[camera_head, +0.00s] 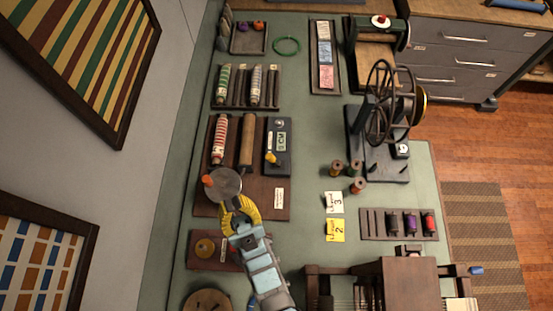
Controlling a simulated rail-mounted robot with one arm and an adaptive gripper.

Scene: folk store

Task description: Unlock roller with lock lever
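A brown board (270,198) on the green table carries a red-and-white striped roller (219,140) and a plain wooden roller (247,140). At the board's right is a dark panel with a small display (281,141) and a short yellow-orange lever (271,158). A grey disc (224,183) with an orange knob (207,181) sits below the rollers. Which part is the lock lever is not certain. My gripper (238,207), with yellow fingers, is at the disc's lower edge and partly covers the board. Contact and finger opening are unclear.
A rack of several wound rods (245,103) lies above the board. A spinning wheel (380,110), thread spools (357,185) and number cards (335,230) are to the right. A small brown board (205,262) lies below left. Green table shows right of the lever panel.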

